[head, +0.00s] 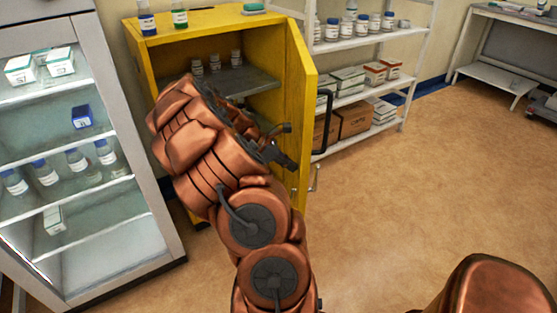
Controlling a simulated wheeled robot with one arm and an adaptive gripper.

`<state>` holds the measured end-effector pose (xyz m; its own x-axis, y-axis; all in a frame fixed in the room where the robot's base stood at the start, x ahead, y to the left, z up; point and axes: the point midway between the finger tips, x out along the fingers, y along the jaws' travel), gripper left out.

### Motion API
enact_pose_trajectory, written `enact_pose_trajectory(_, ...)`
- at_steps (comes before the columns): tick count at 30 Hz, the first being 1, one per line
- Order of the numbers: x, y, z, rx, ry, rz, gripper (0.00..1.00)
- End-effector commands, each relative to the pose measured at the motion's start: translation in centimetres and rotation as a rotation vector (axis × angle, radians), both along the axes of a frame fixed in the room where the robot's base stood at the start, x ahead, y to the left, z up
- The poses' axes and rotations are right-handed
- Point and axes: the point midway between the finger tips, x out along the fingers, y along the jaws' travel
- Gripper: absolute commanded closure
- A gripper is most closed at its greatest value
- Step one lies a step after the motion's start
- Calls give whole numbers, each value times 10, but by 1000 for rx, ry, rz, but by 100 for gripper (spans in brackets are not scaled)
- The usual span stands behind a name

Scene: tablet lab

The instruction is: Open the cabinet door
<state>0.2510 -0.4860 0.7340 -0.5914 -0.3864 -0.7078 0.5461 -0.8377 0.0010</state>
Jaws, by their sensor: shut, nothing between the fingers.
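The yellow cabinet (140,52) stands ahead, left of the picture's middle. Its yellow door (299,98) is swung open to the right and stands out from the front. A dark handle (325,122) is on the door's right face. Small bottles (214,62) stand on the grey inner shelf (245,80). My gripper (287,147) is shut and empty in front of the cabinet opening, beside the inner side of the door. I cannot tell whether it touches the door. My arm hides the lower left part of the cabinet's inside.
A glass-fronted cabinet (120,135) with bottles and boxes stands close on the left. A white shelf rack (412,62) with boxes is behind the door. A grey bench (500,75) is at the back right. The brown floor (430,190) to the right is clear.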

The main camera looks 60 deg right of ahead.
Motion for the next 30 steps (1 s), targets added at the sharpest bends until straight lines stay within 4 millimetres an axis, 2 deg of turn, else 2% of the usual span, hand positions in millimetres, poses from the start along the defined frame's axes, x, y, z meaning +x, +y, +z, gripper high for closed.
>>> enact_pose_trajectory(3,-14,-8,1,0,1,-4,100)
enact_pose_trajectory(9,-24,-14,1,1,3,-4,100)
enact_pose_trajectory(23,-25,-15,1,1,2,1,100)
enact_pose_trajectory(30,-32,-19,3,2,4,45,100)
